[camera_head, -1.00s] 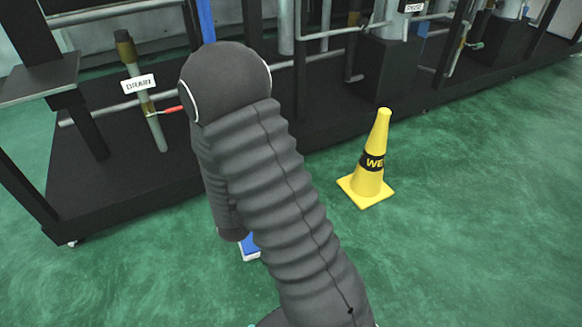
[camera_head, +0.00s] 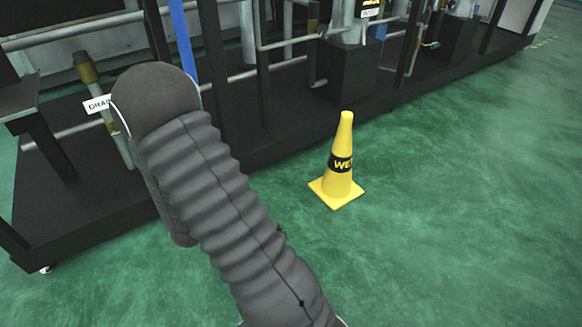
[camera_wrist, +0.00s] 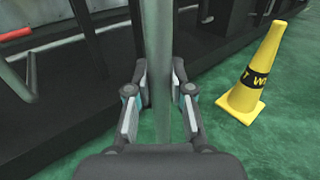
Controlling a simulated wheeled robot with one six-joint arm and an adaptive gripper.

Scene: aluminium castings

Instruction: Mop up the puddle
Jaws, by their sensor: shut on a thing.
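In the wrist view my gripper (camera_wrist: 159,88) is closed around an upright grey pole (camera_wrist: 157,35), which looks like a mop handle. The pole runs from the top edge down between the fingers. In the head view my arm hides the gripper, and a blue pole (camera_head: 181,38) rises behind the arm; it may be the handle's upper part. The mop's lower end is hidden now. The floor (camera_head: 430,220) is mottled, glossy green, and I cannot make out a puddle's outline on it.
Behind runs a long black skid (camera_head: 290,130) with pipes and a "DRAIN" tag (camera_head: 97,104). Open floor lies to the right.

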